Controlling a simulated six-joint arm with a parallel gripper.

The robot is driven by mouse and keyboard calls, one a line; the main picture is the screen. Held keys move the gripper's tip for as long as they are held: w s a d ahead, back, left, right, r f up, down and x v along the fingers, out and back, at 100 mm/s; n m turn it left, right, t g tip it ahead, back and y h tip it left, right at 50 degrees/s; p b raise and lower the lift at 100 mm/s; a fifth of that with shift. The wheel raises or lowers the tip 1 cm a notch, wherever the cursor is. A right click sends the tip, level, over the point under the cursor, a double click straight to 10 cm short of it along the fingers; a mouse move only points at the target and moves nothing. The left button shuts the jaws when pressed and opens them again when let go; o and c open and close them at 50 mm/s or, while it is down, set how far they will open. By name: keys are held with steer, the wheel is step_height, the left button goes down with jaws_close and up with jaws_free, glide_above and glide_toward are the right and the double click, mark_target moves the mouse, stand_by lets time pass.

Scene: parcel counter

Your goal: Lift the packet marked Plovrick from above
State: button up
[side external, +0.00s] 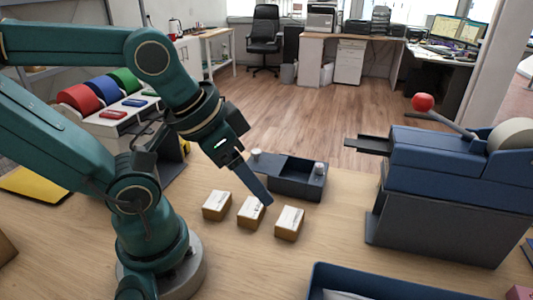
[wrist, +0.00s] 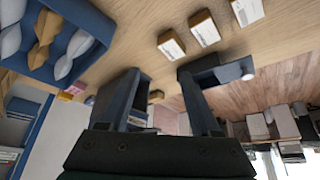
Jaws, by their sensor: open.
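Three small brown packets with white labelled tops lie in a row on the wooden counter: left (side external: 216,206), middle (side external: 250,213) and right (side external: 289,223). The print is too small to read, so I cannot tell which is marked Plovrick. In the wrist view they show at the top: one (wrist: 171,44), another (wrist: 203,28) and a third (wrist: 246,11), cut by the frame edge. In the wrist view my gripper (wrist: 158,74) is open, with nothing held.
A dark compartment tray (side external: 289,186) stands just behind the packets. A blue tape dispenser (side external: 440,170) with a red-knobbed lever is at the right. A blue bin (side external: 400,283) is at the front; in the wrist view, the bin (wrist: 92,54) holds several bagged items.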

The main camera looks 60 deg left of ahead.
steer(key=o, duration=0.4)
steer(key=shift+o, duration=0.2)
steer(key=n+g, duration=0.5)
steer(key=n, duration=0.4)
glide_above(252, 207)
steer(key=f, duration=0.8)
steer(key=shift+w+d+f, duration=0.1)
steer(key=shift+w+f, duration=0.1)
steer(key=shift+f, duration=0.1)
steer(key=shift+s+a+f+g, duration=0.2)
steer(key=shift+f+g, duration=0.1)
steer(key=shift+f, duration=2.45)
